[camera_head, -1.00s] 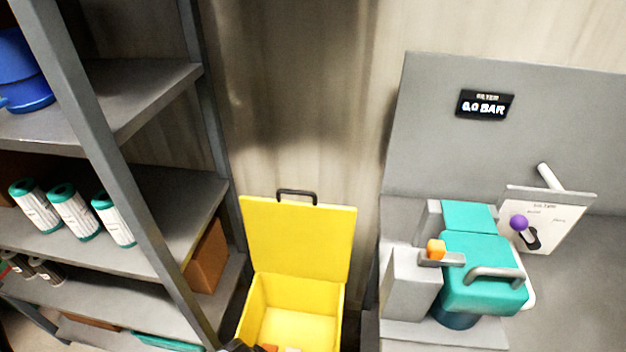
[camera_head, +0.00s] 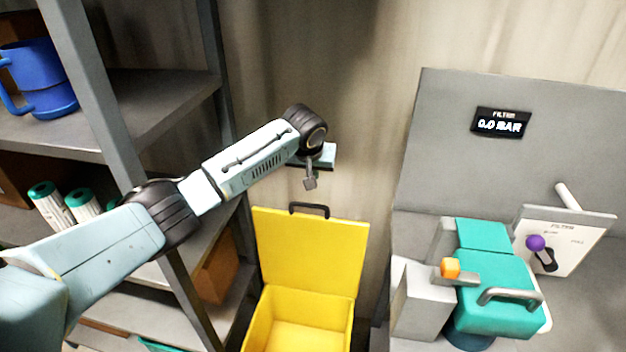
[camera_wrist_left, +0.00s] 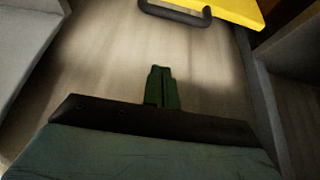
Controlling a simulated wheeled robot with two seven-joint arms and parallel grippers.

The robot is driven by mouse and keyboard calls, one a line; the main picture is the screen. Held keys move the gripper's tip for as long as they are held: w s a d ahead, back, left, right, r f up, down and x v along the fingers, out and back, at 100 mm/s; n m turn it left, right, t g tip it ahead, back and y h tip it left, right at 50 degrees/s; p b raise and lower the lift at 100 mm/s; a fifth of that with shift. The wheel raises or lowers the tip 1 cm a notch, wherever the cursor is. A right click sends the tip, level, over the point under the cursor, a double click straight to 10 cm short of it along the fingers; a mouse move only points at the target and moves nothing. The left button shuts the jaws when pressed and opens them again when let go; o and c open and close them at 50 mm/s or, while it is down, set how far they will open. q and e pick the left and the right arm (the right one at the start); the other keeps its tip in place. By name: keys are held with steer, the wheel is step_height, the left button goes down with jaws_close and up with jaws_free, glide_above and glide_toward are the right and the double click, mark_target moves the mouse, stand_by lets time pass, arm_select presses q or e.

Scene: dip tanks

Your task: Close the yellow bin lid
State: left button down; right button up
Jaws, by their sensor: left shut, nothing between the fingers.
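The yellow bin (camera_head: 305,325) stands on the floor against the wall, and its lid (camera_head: 310,252) is raised upright at the back. A black handle (camera_head: 309,208) sits on the lid's top edge. My left gripper (camera_head: 310,184) is shut and empty, above the lid handle and apart from it in the head view. In the left wrist view the shut fingers (camera_wrist_left: 162,88) point toward the wall, with the black handle (camera_wrist_left: 178,14) and part of the yellow lid (camera_wrist_left: 238,8) at the top edge. My right gripper is not in view.
A grey shelf rack (camera_head: 150,110) with a blue jug (camera_head: 48,85) and white-green canisters (camera_head: 82,205) stands at left, partly behind my left arm. At right is a grey filter station with a teal housing (camera_head: 495,305) and a lever panel (camera_head: 565,243).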

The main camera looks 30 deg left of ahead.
arm_select(q)
step_height(320, 180, down, 8)
stand_by(1.0)
steer(key=shift+s+p, duration=0.1)
steer(key=shift+p, duration=0.2)
